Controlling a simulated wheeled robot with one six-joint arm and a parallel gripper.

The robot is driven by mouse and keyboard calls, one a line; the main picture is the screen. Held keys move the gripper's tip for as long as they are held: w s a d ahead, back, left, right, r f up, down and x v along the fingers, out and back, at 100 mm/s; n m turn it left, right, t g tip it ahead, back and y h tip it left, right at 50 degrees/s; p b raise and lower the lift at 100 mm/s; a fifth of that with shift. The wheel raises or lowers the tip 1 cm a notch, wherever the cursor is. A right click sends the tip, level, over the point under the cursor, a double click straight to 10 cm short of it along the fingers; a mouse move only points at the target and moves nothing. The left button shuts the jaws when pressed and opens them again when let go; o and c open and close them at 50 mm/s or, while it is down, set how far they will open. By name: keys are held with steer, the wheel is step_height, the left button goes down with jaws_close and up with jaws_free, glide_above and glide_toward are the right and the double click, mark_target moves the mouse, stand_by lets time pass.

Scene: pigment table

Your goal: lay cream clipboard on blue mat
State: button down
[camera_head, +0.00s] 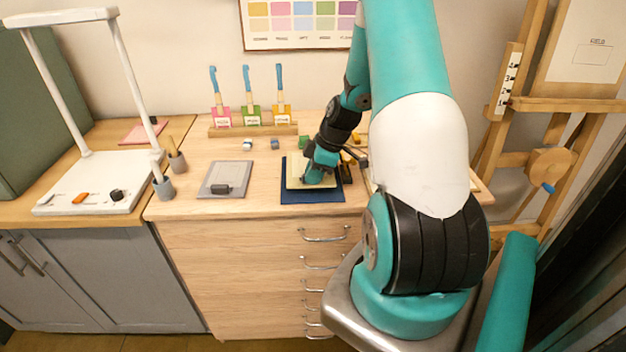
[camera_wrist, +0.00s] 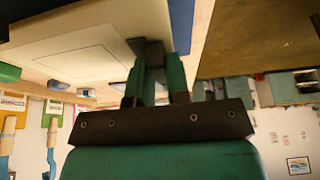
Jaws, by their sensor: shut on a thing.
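The blue mat (camera_head: 312,196) lies at the front of the wooden table. The cream clipboard (camera_head: 294,180) is flat over the mat, with blue showing in front and at the right. My gripper (camera_head: 318,176) is over its right part and hides some of it. In the wrist view, my gripper (camera_wrist: 156,66) is shut on the dark clip at the edge of the cream clipboard (camera_wrist: 85,50). A strip of the blue mat (camera_wrist: 181,22) shows beyond it. I cannot tell whether the board touches the mat or is just above it.
A grey clipboard (camera_head: 238,173) lies to the left on the table. A white stand (camera_head: 95,192) is at the left, an easel (camera_head: 510,105) at the right.

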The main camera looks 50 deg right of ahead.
steer(key=shift+f, duration=1.3)
steer(key=shift+f, duration=0.1)
steer(key=c, duration=1.1)
jaws_free()
